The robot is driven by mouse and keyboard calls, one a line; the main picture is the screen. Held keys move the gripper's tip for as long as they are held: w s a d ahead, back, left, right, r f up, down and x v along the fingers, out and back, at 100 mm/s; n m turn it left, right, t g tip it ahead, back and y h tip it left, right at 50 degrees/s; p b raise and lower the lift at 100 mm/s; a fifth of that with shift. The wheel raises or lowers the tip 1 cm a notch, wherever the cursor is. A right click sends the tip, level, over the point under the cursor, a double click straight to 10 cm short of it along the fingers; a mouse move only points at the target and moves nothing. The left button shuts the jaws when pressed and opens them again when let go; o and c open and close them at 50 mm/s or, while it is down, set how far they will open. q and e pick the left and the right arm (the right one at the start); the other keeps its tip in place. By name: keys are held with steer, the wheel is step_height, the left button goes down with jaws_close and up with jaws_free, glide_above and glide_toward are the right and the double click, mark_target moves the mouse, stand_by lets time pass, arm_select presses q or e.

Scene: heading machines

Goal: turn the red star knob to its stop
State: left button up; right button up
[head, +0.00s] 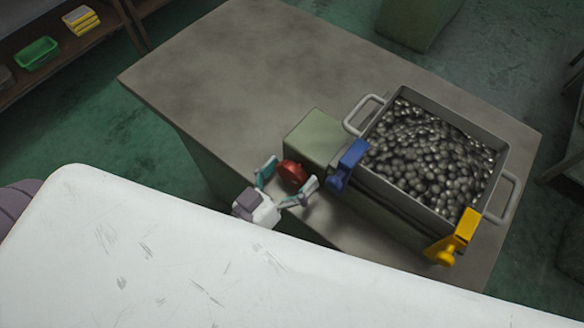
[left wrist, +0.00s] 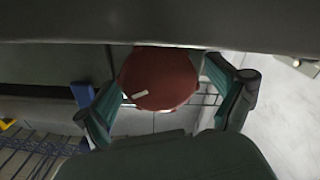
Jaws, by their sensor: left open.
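The red star knob (head: 292,172) sits on the front of a green box (head: 316,139) on the grey bench. My left gripper (head: 288,184) is open, with one finger on each side of the knob. In the left wrist view the knob (left wrist: 160,78) lies between the two teal fingers (left wrist: 168,100), and a small pale mark shows on its face. My right gripper is not in view.
Right of the knob, a blue clamp-like part (head: 347,166) stands close by. A metal bin (head: 507,160) full of dark round pieces has a yellow part (head: 454,238) at its front corner. The bench top (head: 220,75) is clear at the back left.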

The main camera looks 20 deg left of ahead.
arm_select(q)
steer(key=shift+w, duration=0.1)
steer(key=c, duration=1.2)
steer(key=shift+o, duration=0.2)
steer(key=m+p, duration=0.2)
steer(key=shift+r+m+p, duration=0.15)
steer(key=shift+m+p, duration=0.15)
steer(key=m+p, duration=0.2)
steer(key=shift+d+m, duration=0.1)
steer(key=shift+m, duration=0.2)
steer(key=m+p, duration=0.1)
steer(key=m, duration=0.2)
steer(key=shift+p, duration=0.3)
steer(key=shift+d+m+p, duration=0.1)
steer(key=shift+m+p, duration=0.35)
steer(key=shift+m, duration=1.25)
steer(key=shift+f, duration=0.2)
